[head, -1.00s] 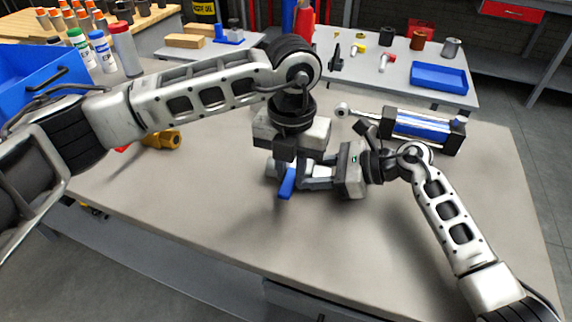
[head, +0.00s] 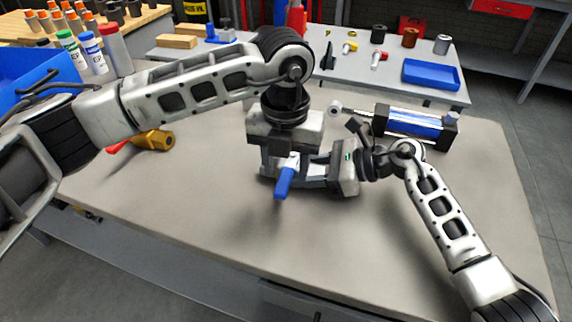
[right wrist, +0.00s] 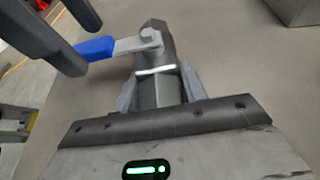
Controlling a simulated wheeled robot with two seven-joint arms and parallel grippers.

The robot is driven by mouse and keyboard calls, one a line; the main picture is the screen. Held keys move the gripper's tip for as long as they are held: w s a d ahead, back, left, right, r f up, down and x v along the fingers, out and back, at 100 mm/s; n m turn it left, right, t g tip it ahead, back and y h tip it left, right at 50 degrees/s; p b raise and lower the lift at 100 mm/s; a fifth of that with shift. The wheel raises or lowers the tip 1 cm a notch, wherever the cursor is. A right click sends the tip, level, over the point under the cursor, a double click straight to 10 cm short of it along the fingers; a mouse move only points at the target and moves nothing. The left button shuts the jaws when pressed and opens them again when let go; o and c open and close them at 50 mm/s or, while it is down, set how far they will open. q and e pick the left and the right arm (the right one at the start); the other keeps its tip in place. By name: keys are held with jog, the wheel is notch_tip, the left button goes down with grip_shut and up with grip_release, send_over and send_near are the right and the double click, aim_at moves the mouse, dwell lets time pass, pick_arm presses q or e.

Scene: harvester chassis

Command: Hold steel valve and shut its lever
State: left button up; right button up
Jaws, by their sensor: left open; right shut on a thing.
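The steel valve (right wrist: 160,88) is a grey body gripped in the right wrist view, held over the table. Its blue lever (head: 284,181) points toward the near side in the head view. In the right wrist view the lever (right wrist: 97,47) sticks out to the left, across the body. My right gripper (head: 312,179) is shut on the valve body from the right. My left gripper (head: 276,163) is open and reaches down from above at the lever. Its dark fingers (right wrist: 68,28) overlap the lever's tip in the right wrist view; I cannot tell whether they touch it.
A blue and silver cylinder (head: 415,124) lies behind my right arm. A brass fitting with a red handle (head: 152,140) lies under my left arm. A blue bin (head: 35,78) stands at the left. The table's front and right are clear.

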aim_at(286, 175)
pick_arm(q)
notch_tip(286, 175, up, 11)
jog(key=shift+r, duration=0.2)
pick_arm(e)
jog(key=o, duration=1.5)
jog(key=shift+c, duration=0.2)
